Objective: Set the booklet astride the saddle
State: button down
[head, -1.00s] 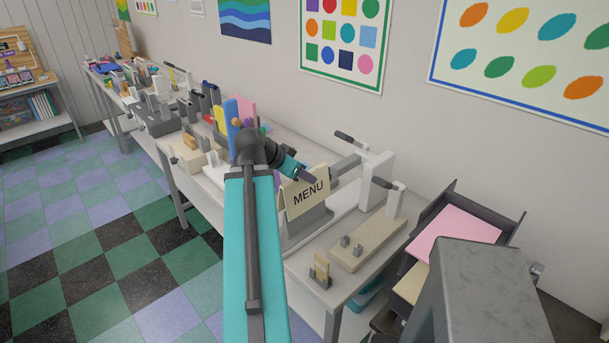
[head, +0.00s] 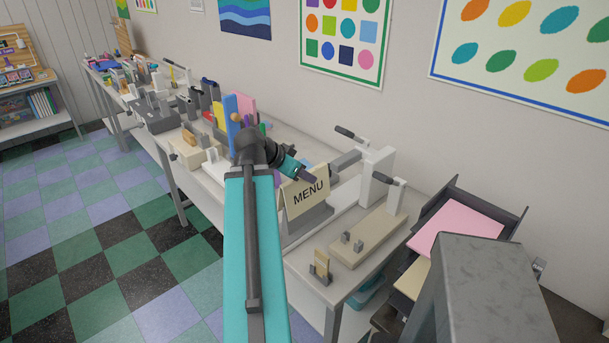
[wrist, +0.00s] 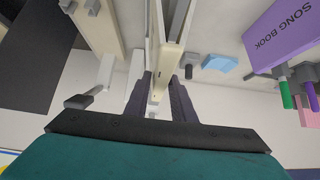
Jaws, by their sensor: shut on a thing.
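The booklet (head: 304,194) is cream, marked MENU, folded like a tent with its spine up. My gripper (head: 305,174) is shut on its spine from above. In the wrist view my dark fingers (wrist: 160,97) pinch the booklet (wrist: 153,55), whose covers spread apart away from me. The grey saddle (head: 308,222) shows just below the front cover, which hides its upper part. A grey strip shows between the covers in the wrist view. I cannot tell whether the booklet rests on the saddle or hangs just above it.
A white stapler-like device (head: 376,180) with dark-handled levers stands right behind the booklet. A beige base (head: 370,240) with small clips lies to the right. A purple song book (wrist: 285,35) stands nearby. Crowded stationery fills the table to the left. A tray holds pink paper (head: 455,236) at right.

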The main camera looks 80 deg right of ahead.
aim_at(300, 191)
jog(key=shift+f+b, duration=3.45)
jog(key=shift+f, duration=0.15)
dwell(0.7)
jog(key=c, duration=1.4)
grip_release()
jog(key=shift+c, duration=0.2)
jog(key=shift+w+a+r+b, duration=0.15)
jog(key=shift+r+b, duration=0.05)
jog(key=shift+b, duration=0.2)
jog(key=shift+b+v, duration=1.5)
jog(key=shift+v, duration=5.15)
jog(key=shift+r, duration=0.1)
